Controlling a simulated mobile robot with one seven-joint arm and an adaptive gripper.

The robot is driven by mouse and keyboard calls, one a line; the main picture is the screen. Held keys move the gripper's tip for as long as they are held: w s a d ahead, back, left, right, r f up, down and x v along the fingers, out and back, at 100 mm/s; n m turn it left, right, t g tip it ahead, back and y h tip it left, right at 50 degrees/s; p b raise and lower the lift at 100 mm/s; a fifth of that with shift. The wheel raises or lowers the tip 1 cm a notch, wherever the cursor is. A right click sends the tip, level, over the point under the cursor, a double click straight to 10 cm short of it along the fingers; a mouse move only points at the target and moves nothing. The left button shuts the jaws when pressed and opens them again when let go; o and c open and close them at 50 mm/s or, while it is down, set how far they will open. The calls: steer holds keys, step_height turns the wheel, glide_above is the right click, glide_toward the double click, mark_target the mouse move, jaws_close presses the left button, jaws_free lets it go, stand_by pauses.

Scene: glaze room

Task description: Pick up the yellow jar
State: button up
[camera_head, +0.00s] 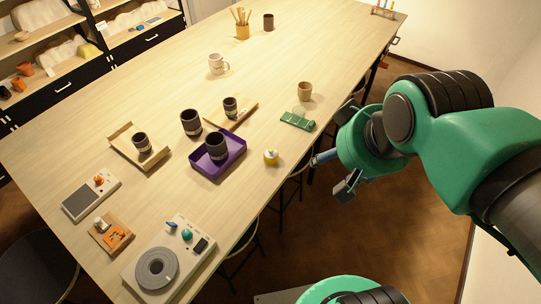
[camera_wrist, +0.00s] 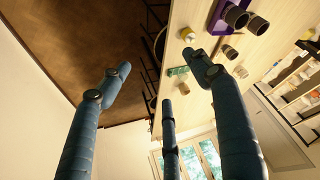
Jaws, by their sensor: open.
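The yellow jar (camera_head: 270,157) is small, with a pale top. It stands upright on the long wooden table (camera_head: 110,112) near its right edge, just right of a purple tray. In the wrist view the yellow jar (camera_wrist: 187,36) shows just beyond the tip of the right-hand finger. My gripper (camera_head: 332,165) is off the table's right edge, to the right of the jar and apart from it. In the wrist view its blue fingers (camera_wrist: 158,78) are spread wide with nothing between them.
The purple tray (camera_head: 236,145) holds a dark cup (camera_head: 216,146). A green holder (camera_head: 297,121) and a tan cup (camera_head: 305,91) stand farther back along the right edge. Dark cups (camera_head: 191,122) and a wheel device (camera_head: 157,268) are to the left and front. Stools are under the edge.

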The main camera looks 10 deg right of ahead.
steer(key=shift+o, duration=0.3)
steer(key=m+g+p, duration=0.3)
steer(key=m+g, duration=0.3)
steer(key=m, duration=0.2)
glide_above(271, 149)
step_height(271, 149, down, 22)
steer(key=shift+r, duration=0.25)
steer(key=shift+f, duration=0.1)
steer(key=shift+f+b, duration=0.35)
steer(key=shift+f, duration=3.85)
